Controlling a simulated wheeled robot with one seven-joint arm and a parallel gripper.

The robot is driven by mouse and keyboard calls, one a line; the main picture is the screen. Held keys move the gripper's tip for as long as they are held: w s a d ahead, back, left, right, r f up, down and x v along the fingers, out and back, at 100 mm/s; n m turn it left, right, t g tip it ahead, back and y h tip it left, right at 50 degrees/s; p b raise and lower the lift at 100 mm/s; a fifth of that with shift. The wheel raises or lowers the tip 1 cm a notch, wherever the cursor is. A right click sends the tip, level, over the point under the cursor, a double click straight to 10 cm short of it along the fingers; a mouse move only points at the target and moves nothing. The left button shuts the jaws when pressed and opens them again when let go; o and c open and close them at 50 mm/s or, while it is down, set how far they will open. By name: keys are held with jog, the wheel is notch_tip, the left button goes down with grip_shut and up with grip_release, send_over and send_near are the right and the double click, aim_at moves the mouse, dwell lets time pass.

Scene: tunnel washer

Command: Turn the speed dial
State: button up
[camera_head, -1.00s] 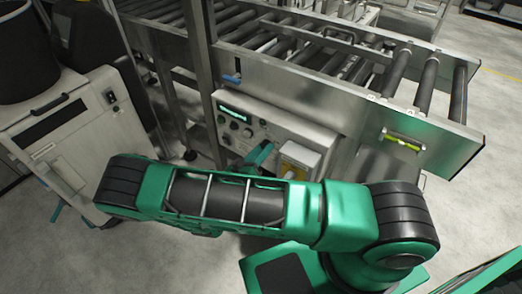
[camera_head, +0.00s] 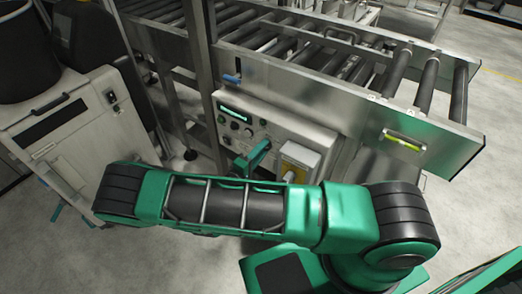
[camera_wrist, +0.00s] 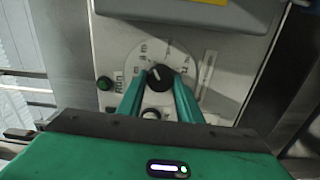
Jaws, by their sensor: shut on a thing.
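The speed dial (camera_wrist: 160,77) is a round black knob with a white pointer mark. It sits on a pale round scale with printed marks on the grey control panel (camera_head: 262,118). In the wrist view my gripper (camera_wrist: 159,80) has one green finger on each side of the knob and is shut on it. In the head view my gripper (camera_head: 257,157) is at the lower part of the panel, and the dial is hidden there by it.
A green button (camera_wrist: 105,83) sits left of the dial in the wrist view. A lit display (camera_head: 235,114) and small knobs are higher up. The roller conveyor (camera_head: 330,60) is above.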

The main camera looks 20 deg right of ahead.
jog(key=n, duration=1.1)
jog(key=shift+a+f, duration=0.2)
jog(key=shift+n, duration=0.5)
jog(key=o, duration=1)
jog(key=shift+d, duration=0.1)
jog(key=shift+o, duration=0.2)
jog(key=v, duration=1.1)
jog(key=shift+d, duration=0.1)
